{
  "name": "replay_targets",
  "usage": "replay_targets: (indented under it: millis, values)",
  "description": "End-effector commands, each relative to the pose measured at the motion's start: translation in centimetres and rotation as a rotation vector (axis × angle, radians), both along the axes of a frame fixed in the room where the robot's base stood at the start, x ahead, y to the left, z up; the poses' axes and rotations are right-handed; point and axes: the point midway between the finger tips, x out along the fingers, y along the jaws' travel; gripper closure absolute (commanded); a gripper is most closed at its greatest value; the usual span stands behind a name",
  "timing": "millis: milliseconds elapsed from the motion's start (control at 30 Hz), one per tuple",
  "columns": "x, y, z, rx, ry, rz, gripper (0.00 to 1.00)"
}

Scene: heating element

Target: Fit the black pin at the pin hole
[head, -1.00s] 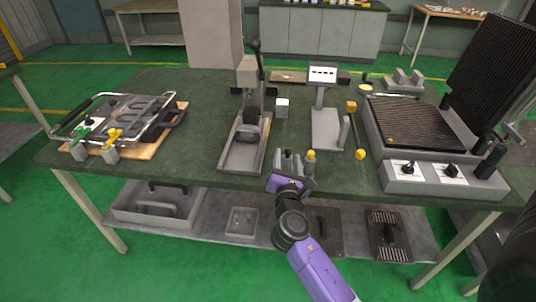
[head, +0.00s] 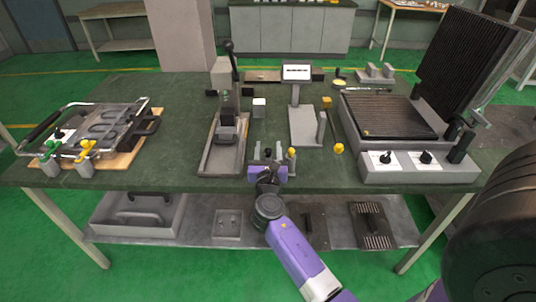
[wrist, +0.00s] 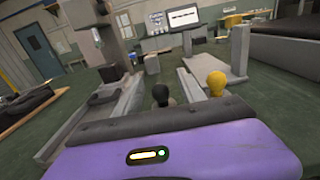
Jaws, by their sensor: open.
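A black-headed pin (head: 268,155) stands at the front edge of the green workbench, left of a yellow-headed pin (head: 291,153). Both also show in the wrist view, black (wrist: 161,95) and yellow (wrist: 216,82), just beyond my gripper's purple and dark housing. My gripper (head: 268,170) is open, right in front of the black pin at the bench edge. Its fingertips are hidden or too small to make out, and I cannot tell whether it touches the pin. I cannot make out which opening is the pin hole.
A lever press (head: 222,135) stands behind and left. A display stand (head: 298,100) stands behind and right. A ribbed grill unit (head: 400,115) is at the right, a plate in a frame (head: 95,130) at the left. A shelf (head: 180,235) runs below the bench.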

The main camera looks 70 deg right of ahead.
Motion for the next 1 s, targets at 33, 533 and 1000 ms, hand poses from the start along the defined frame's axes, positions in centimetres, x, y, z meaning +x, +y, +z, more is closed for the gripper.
replay_targets:
  millis: [33, 533, 1000]
  values:
    - [0.4, -0.8, 0.0, -0.001, -0.001, -0.003, 0.53]
    - [1.0, -2.3, -0.1, 0.000, -0.001, 0.000, 0.66]
    - [1.0, -2.3, 0.0, 0.000, -0.001, 0.000, 1.00]
